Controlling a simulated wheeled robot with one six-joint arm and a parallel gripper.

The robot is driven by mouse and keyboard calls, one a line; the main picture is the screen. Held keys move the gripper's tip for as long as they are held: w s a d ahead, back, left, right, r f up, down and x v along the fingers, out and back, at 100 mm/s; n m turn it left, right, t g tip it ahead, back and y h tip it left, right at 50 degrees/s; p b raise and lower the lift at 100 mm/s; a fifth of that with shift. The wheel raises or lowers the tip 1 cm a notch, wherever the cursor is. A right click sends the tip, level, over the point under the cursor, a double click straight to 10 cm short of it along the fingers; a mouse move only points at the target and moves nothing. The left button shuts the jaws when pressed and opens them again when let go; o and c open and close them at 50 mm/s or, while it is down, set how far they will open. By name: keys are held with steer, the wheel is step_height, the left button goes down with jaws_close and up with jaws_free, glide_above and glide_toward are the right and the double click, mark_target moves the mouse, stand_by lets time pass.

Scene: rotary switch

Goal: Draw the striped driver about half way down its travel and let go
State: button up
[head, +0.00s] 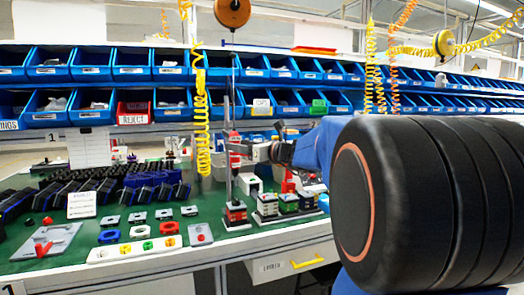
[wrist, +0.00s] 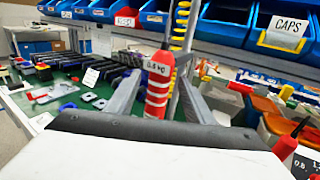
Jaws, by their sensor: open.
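The striped driver (wrist: 158,88) is red and white with a label. In the wrist view it stands upright between the two fingers of my gripper (wrist: 159,80). The fingers are spread, and I see gaps on both sides of the driver. In the head view the driver (head: 234,140) hangs on a thin cable from an orange round balancer (head: 232,12), above the green bench (head: 150,232). My gripper (head: 243,151) reaches it from the right at the driver's height. My arm hides part of the bench on the right.
Blue bins (head: 90,65) line the shelf behind, and a yellow coiled hose (head: 202,115) hangs just left of the driver. A red-topped block (head: 235,212) stands on the bench below it. Rotary switch parts (head: 138,217) lie to the left.

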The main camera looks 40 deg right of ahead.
steer(key=v, duration=1)
steer(key=shift+s, duration=0.25)
steer(key=s+a+f+n+g+y, duration=0.1)
steer(key=s+a+f+n+g, duration=0.3)
steer(key=a+f+n, duration=0.6)
steer(key=s+a+f+n+g+y, duration=0.1)
steer(key=s+a+f+n+g, duration=0.4)
steer(key=a+f, duration=0.45)
steer(key=s+a+f+n+g+h, duration=0.1)
steer(key=s+f+n+g+h, duration=0.2)
steer(key=s+f+n, duration=1)
steer(key=shift+s+a+n+g+h, duration=0.35)
steer(key=shift+s+n+h, duration=0.95)
steer(key=shift+n, duration=1.5)
steer(key=shift+w, duration=0.1)
